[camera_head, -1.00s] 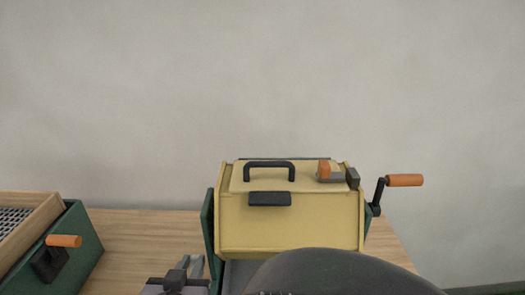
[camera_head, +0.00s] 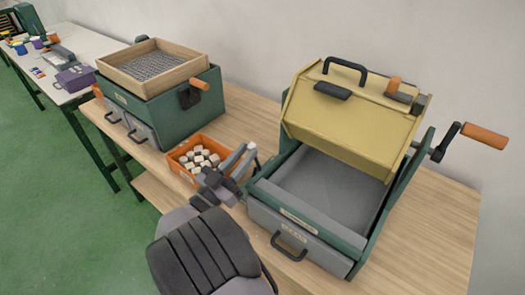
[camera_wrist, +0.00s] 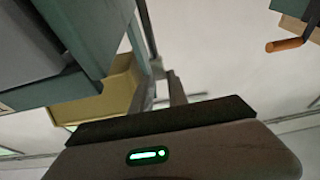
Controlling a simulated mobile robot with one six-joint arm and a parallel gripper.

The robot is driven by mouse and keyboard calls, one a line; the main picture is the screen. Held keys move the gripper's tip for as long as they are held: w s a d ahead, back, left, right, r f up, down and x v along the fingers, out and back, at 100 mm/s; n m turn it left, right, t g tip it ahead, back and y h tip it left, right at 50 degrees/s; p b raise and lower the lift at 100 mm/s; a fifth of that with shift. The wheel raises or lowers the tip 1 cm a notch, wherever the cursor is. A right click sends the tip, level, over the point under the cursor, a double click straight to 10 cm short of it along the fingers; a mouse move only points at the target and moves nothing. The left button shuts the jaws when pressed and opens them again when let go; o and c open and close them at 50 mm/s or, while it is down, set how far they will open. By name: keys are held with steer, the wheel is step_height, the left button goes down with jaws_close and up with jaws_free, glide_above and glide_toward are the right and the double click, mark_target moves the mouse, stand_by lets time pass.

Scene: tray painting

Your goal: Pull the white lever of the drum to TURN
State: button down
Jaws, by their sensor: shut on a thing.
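The drum (camera_head: 350,112) is a yellow box with a black handle, set in a green frame above a grey tray. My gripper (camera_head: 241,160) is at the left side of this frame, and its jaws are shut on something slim. A small pale tip (camera_head: 253,147), apparently the end of the white lever, shows just beyond the fingers. The rest of the lever is hidden by the gripper. In the wrist view my gripper's fingers (camera_wrist: 161,90) stand beside the yellow drum (camera_wrist: 115,95) and the green frame. No TURN mark can be read.
A crank with an orange handle (camera_head: 485,135) sticks out right of the drum. An orange bin (camera_head: 199,158) of pale pieces stands close left of my gripper. A green sifter box (camera_head: 185,115) with a wooden sieve is behind it. The table is clear at the right.

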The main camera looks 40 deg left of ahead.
steer(key=shift+s+f+t, duration=0.35)
steer(key=shift+s+t, duration=0.25)
steer(key=c, duration=1.6)
jaws_free()
steer(key=shift+o, duration=0.2)
steer(key=p+v, duration=0.3)
steer(key=v, duration=1.4)
steer(key=shift+d+f+p, duration=0.2)
steer(key=shift+p, duration=0.2)
steer(key=shift+s, duration=0.15)
